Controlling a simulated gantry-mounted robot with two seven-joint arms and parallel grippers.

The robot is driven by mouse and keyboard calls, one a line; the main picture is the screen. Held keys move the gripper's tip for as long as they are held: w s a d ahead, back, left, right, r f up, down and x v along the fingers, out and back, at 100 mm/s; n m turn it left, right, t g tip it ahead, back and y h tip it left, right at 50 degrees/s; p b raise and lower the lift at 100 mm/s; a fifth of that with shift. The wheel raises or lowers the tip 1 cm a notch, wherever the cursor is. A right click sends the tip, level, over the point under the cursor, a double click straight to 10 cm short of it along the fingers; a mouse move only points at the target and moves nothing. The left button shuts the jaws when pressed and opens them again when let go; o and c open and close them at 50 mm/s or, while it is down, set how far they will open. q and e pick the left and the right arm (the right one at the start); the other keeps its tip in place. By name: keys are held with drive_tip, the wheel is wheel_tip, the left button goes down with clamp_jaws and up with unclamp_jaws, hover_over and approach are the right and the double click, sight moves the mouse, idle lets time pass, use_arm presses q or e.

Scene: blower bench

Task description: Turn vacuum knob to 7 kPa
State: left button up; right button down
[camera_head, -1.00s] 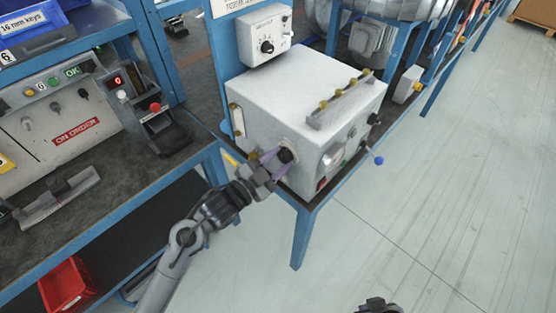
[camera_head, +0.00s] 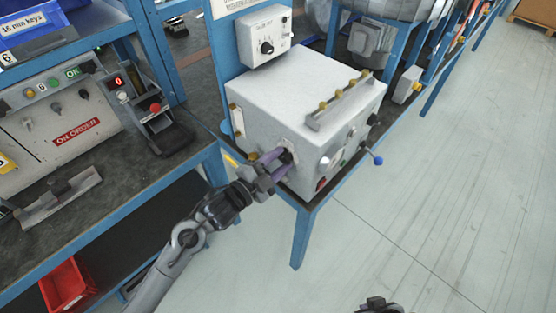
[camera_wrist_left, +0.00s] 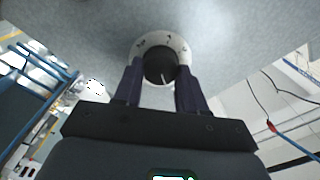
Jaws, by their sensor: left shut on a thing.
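The black vacuum knob (camera_wrist_left: 160,66) sits on a round white dial plate (camera_wrist_left: 178,41) in the left wrist view, with a light pointer line on its face. The dial markings are too small to read. The knob is on the side of the white box (camera_head: 305,85) in the head view, mostly hidden by my fingers. My left gripper (camera_head: 277,162) has its two purple fingers on either side of the knob, shut on it; the fingers also show in the left wrist view (camera_wrist_left: 160,85). Part of my right arm's end (camera_head: 380,305) shows at the bottom edge, its fingers not clear.
A small control box (camera_head: 264,37) with its own black knob is on the blue post behind. A row of brass fittings (camera_head: 343,97) tops the white box. A blue-tipped lever (camera_head: 377,160) sticks out at its right. The floor at right is clear.

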use_arm(q)
drive_tip(key=m, duration=0.5)
drive_tip(key=shift+f+m, duration=0.1)
drive_tip(key=shift+m, duration=0.2)
drive_tip(key=m+b, duration=0.1)
drive_tip(key=m, duration=0.2)
drive_tip(key=shift+f+m, duration=0.1)
drive_tip(key=shift+m, duration=0.3)
drive_tip(key=shift+m+b, duration=0.45)
drive_tip(key=shift+m, duration=0.45)
drive_tip(key=o, duration=1.1)
drive_tip(key=shift+c, duration=0.2)
drive_tip(key=shift+s+a, duration=0.1)
drive_tip(key=p+v, duration=0.1)
drive_tip(key=v, duration=0.9)
drive_tip(key=shift+s+a+p, duration=0.15)
drive_tip(key=shift+s+p, duration=0.1)
drive_tip(key=shift+p, duration=0.15)
